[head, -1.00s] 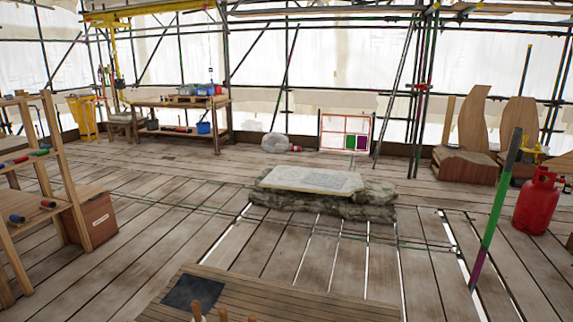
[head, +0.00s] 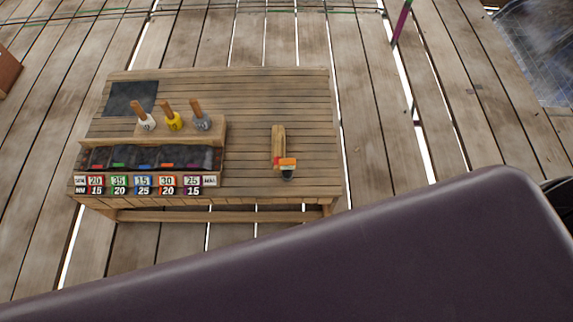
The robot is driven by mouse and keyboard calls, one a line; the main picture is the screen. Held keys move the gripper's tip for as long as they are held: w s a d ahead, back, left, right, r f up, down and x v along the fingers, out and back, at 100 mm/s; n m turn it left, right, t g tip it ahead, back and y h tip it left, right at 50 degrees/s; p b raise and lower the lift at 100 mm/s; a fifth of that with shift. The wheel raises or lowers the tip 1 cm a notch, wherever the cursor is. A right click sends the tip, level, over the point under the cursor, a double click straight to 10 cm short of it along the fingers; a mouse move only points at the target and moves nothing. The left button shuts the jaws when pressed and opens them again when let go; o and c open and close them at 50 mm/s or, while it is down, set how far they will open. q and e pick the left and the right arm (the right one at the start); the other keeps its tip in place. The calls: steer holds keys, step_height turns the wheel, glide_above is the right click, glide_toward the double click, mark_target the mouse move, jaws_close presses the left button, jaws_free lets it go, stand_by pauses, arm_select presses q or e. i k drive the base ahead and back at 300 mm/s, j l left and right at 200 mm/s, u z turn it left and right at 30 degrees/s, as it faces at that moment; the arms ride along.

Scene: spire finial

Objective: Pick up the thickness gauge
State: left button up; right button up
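A low slatted wooden bench (head: 265,95) stands below me in the head view. On its right half lies a small upright-looking wooden piece (head: 279,138) with an orange and white tag (head: 287,163) and a dark round end at the near side. It may be the thickness gauge, but I cannot tell for sure. Neither of my grippers is in view.
A wooden block (head: 180,132) holds three wooden-handled tools with white, yellow and grey lower parts. In front is a dark-lined rack (head: 150,157) with several numbered labels. A dark square pad (head: 132,98) lies at the back left. A large dark surface covers the foreground.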

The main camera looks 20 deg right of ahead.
mark_target(286, 165)
steer(key=l+u, duration=0.35)
steer(key=l, duration=0.6)
steer(key=l+u, duration=0.3)
steer(key=l, duration=0.65)
steer(key=k, duration=0.05)
